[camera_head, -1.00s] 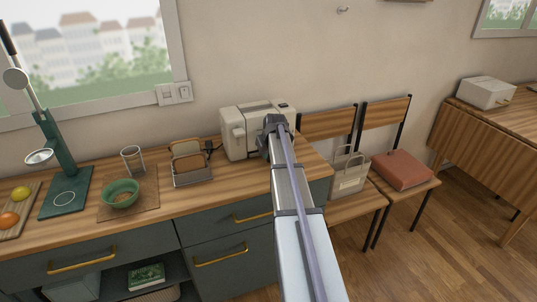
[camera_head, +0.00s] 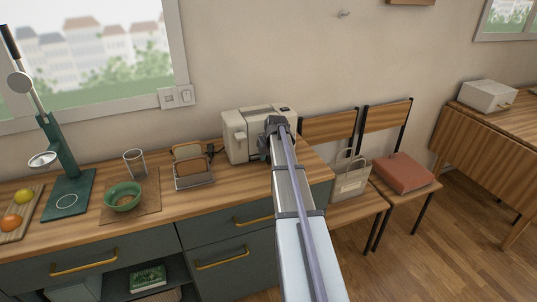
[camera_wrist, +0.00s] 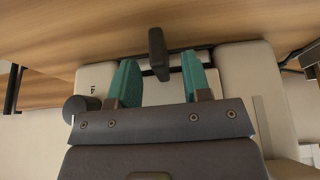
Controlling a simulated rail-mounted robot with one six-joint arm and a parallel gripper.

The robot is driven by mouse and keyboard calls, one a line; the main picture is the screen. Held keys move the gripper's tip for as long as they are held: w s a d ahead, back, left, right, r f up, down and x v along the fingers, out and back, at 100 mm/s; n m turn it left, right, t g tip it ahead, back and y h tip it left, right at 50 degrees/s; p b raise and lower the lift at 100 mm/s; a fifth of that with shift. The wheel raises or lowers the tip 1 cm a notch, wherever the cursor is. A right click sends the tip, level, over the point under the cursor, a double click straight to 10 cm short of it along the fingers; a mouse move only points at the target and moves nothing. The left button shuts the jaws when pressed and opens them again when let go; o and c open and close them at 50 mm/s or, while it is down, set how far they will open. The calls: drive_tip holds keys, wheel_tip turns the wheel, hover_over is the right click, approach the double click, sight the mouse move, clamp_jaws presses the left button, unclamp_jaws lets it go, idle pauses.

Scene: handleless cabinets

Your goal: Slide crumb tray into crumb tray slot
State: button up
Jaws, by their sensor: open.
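A cream toaster (camera_head: 240,140) stands on the counter near its right end, against the wall. In the wrist view its cream body (camera_wrist: 255,65) fills the middle, with a dark round knob (camera_wrist: 80,106) at left. A dark upright tab (camera_wrist: 158,52), seemingly the crumb tray's handle, stands by a thin dark slot line (camera_wrist: 205,56) low on the toaster. How far the tray sits in cannot be told. My gripper (camera_wrist: 158,70) is open; its green fingers are on either side of the tab, apparently apart from it. In the head view my arm hides the toaster's right front.
A toast rack (camera_head: 192,170) with bread stands left of the toaster. A glass (camera_head: 134,163), a green bowl (camera_head: 122,197) and a green juicer press (camera_head: 68,180) are farther left.

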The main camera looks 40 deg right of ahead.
drive_tip(key=p+v, duration=0.8)
drive_tip(key=v, duration=0.2)
drive_tip(key=s+a+n+g, duration=0.1)
drive_tip(key=s+a, duration=0.5)
drive_tip(key=a, duration=0.6)
drive_tip(key=s+a+f+n+g, duration=0.1)
drive_tip(key=s+a, duration=0.5)
drive_tip(key=a, duration=0.6)
drive_tip(key=s+a+n+g+y, duration=0.1)
drive_tip(key=s+a+g, duration=0.1)
drive_tip(key=s+a, duration=0.5)
drive_tip(key=a, duration=0.6)
drive_tip(key=shift+f, duration=0.2)
drive_tip(key=shift+s, duration=0.1)
